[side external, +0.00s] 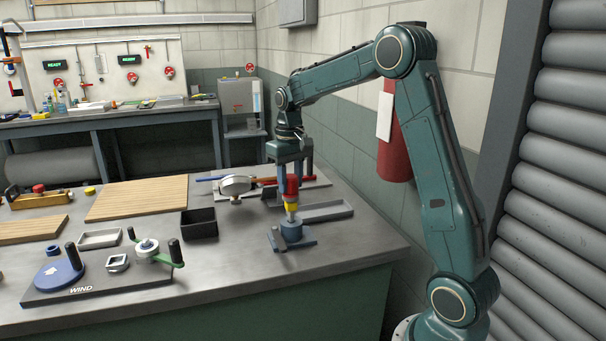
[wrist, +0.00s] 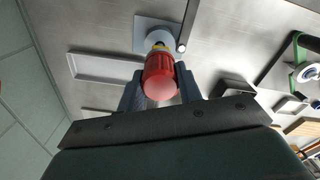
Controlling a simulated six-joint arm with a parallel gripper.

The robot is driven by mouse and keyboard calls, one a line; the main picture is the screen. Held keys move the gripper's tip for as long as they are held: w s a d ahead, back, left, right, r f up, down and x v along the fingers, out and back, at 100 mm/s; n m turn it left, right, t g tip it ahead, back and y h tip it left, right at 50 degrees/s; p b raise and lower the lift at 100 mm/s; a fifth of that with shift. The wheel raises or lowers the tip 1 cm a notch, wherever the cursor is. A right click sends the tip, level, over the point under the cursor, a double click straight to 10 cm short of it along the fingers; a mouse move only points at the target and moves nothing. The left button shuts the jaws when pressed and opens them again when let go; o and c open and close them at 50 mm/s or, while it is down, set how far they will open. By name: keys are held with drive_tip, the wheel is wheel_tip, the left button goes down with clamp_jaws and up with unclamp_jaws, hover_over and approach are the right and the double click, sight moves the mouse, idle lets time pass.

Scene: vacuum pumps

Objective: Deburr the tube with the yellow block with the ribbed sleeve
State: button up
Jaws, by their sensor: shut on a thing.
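My gripper (side external: 291,182) points down, shut on a red ribbed handle (side external: 292,187). The handle stands upright, with a yellow block (side external: 290,207) under it. The wrist view shows the red handle (wrist: 160,78) between the two fingers, the yellow part (wrist: 158,46) just beyond. Below the yellow block is a short pale metal piece (side external: 291,217); I cannot tell whether it is the tube's end or the tool's tip. It meets the top of a round blue-grey holder (side external: 291,232) on a flat base. The holder's inside is hidden.
A long grey tray (side external: 325,212) lies behind and right of the holder. A black box (side external: 199,224) stands to the left. A round gauge (side external: 235,184) and a red bar (side external: 280,180) are behind. A WIND fixture with handles (side external: 110,275) is at front left. Bench front right is clear.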

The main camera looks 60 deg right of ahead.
drive_tip(key=shift+f+m, duration=0.1)
drive_tip(key=shift+m, duration=0.4)
drive_tip(key=shift+m, duration=1.2)
drive_tip(key=shift+m, duration=1.4)
drive_tip(key=shift+m, duration=1.5)
drive_tip(key=shift+r, duration=0.2)
drive_tip(key=shift+r, duration=2.95)
